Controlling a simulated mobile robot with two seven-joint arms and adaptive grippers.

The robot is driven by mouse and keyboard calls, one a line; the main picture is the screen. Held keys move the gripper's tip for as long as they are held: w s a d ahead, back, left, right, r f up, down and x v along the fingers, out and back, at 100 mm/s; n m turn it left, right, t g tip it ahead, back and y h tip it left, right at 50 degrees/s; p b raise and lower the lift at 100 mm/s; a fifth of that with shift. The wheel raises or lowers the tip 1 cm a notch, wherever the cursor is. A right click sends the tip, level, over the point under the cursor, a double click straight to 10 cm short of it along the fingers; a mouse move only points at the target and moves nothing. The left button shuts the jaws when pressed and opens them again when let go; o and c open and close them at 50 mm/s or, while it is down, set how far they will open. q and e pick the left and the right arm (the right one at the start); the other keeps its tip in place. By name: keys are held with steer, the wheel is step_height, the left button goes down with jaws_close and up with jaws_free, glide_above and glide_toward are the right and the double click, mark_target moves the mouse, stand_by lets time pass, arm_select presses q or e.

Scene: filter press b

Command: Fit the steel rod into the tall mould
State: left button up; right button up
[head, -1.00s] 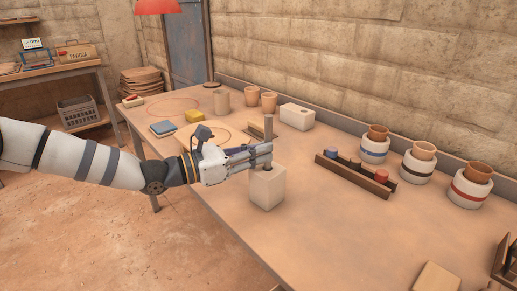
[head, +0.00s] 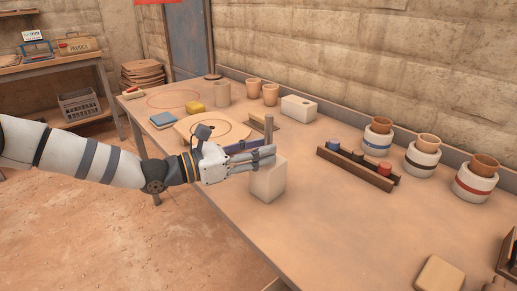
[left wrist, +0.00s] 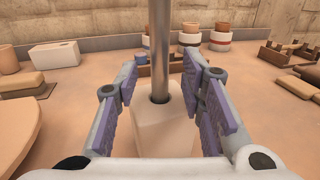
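The steel rod (left wrist: 159,45) stands upright in the left wrist view, its lower end in the dark round hole in the top of the tall mould. The tall mould (head: 267,182) is a pale block standing on the table near its front edge. In the head view the rod (head: 269,128) rises above my left gripper (head: 270,155), whose fingers cross just over the mould's top. In the left wrist view the fingers (left wrist: 168,98) are open, one each side of the rod, with gaps between pads and rod. The rod's depth is hidden. My right gripper is out of view.
A dark rack (head: 354,170) with several coloured pieces lies to the right of the mould, with banded pots (head: 421,162) beyond. A white box (head: 299,108) stands behind. A round-marked board (head: 186,131) lies left, behind my arm.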

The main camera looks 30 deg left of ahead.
arm_select(q)
steer(key=v, duration=0.7)
steer(key=shift+s+a, duration=0.15)
steer(key=shift+s, duration=0.05)
stand_by(0.5)
